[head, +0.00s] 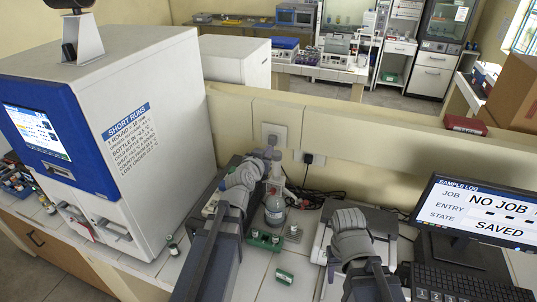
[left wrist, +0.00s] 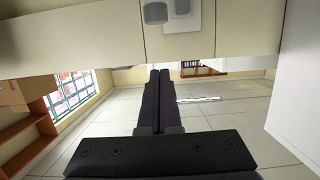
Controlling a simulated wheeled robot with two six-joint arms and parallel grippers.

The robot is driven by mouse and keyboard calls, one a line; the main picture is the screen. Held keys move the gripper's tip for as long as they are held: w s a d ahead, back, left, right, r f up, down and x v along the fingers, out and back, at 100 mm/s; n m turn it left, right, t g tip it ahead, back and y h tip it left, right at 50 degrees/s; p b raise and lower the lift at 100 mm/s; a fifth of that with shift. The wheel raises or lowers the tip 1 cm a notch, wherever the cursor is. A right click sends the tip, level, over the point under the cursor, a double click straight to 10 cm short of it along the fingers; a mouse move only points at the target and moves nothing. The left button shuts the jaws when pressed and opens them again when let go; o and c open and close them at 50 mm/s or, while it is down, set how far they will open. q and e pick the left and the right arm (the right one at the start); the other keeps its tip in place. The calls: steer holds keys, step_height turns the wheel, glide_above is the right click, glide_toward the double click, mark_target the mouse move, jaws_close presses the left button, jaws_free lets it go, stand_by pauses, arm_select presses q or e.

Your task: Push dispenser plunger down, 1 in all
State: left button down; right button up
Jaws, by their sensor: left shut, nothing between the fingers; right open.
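The dispenser is a clear bottle (head: 275,211) with a bluish label. It stands upright on the bench near the low wall, with a pale top part above it. My left gripper (head: 266,154) is shut and empty, high up beside the dispenser's top. I cannot tell whether it touches the plunger, which my gripper and wrist partly hide. In the left wrist view the shut dark fingers (left wrist: 160,78) show, but no dispenser. My right gripper (head: 350,219) is at the right, apart from the dispenser; its fingers are hard to make out.
A large white machine (head: 150,130) stands left, a monitor (head: 470,215) and keyboard (head: 465,285) right. The low wall (head: 330,140) with sockets and cables bounds the bench behind.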

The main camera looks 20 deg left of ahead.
arm_select(q)
steer(key=b, duration=0.2)
glide_above(277, 164)
step_height(277, 164, down, 2)
steer(key=shift+s+a+f+b, duration=0.15)
steer(key=shift+a+f+b, duration=0.05)
steer(key=shift+f+b, duration=0.75)
steer(key=shift+s+a+f+b, duration=0.1)
steer(key=shift+a+f+b, duration=0.05)
steer(key=shift+f+b, duration=0.8)
steer(key=shift+f, duration=0.1)
